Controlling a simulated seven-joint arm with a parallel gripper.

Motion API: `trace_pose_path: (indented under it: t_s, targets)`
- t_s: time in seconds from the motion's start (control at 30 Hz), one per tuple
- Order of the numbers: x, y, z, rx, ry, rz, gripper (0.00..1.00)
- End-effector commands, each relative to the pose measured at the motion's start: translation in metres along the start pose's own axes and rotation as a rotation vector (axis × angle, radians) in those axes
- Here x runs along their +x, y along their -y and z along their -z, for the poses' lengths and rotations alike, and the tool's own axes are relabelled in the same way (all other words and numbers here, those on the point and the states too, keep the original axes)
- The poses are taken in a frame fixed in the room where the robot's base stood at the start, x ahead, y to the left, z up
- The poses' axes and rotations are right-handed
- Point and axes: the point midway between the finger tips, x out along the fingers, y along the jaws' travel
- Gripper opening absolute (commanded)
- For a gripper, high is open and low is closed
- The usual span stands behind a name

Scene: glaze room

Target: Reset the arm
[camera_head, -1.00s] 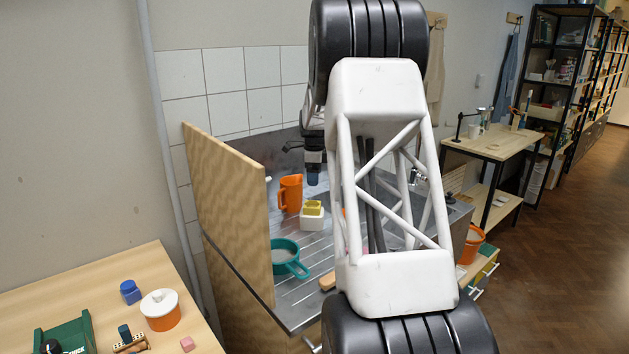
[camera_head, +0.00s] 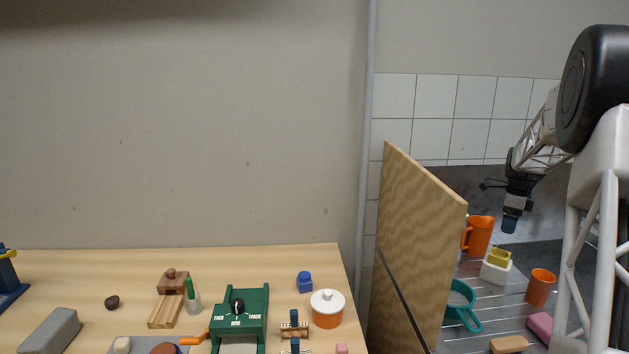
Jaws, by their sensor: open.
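My arm (camera_head: 598,200) stands at the right of the head view, a white lattice link with black joints. Its far part reaches down and left over the metal drainboard. My gripper (camera_head: 509,222) hangs at its end, small and dark, pointing down above the orange jug and the white block. It is open and holds nothing that I can see. The fingertips are too small to make out well.
Below my gripper are an orange jug (camera_head: 480,236), a white block (camera_head: 496,271) with a yellow piece, an orange cup (camera_head: 540,288) and a teal strainer (camera_head: 461,304). A wooden partition (camera_head: 420,235) separates them from a bench (camera_head: 60,280) holding a green slab tool (camera_head: 240,310) and a lidded pot (camera_head: 327,308).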

Motion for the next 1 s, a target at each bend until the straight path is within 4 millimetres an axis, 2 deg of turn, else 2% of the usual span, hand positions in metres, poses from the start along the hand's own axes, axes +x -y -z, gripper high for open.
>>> trace_pose_path:
  t_s: [0.17,0.37,0.6,1.0]
  targets:
    - [-0.022,-0.019,-0.012,-0.072,0.005,0.010,0.89]
    - [-0.059,-0.057,-0.033,-0.214,0.014,0.026,0.89]
    - [-0.106,-0.114,-0.057,-0.418,0.024,0.049,0.89]
    - [-0.172,-0.214,-0.085,-0.756,0.035,0.091,0.89]
